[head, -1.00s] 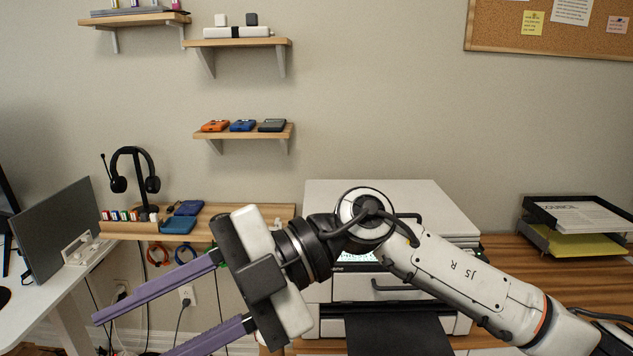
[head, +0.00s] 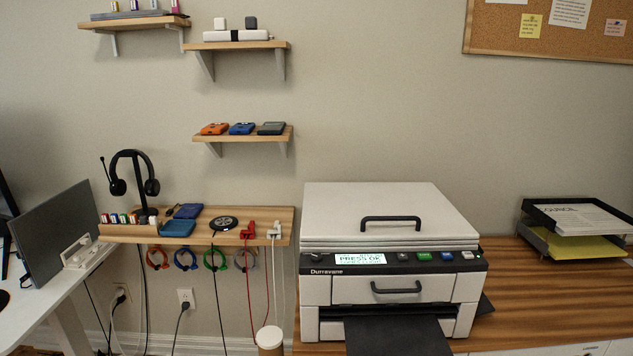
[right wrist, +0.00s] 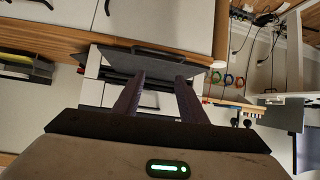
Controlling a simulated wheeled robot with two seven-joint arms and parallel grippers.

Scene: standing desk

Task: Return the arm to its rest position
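My right gripper (right wrist: 157,95) shows in the right wrist view with its two purple fingers apart and nothing between them. Beyond the fingertips lies the dark output tray (right wrist: 155,63) of the printer. No arm of mine is in the head view. My left gripper is in neither view. The printer (head: 390,215) stands with its lid closed on the wooden cabinet top, and its lit panel (head: 360,259) reads "PRESS OK".
A wall shelf (head: 280,237) left of the printer holds a headset (head: 134,175), blue items, a round black charger (head: 224,223) and cables. A paper tray (head: 575,228) stands at the right. A white desk (head: 55,290) is at the left. A cylindrical container (head: 269,339) stands low in front.

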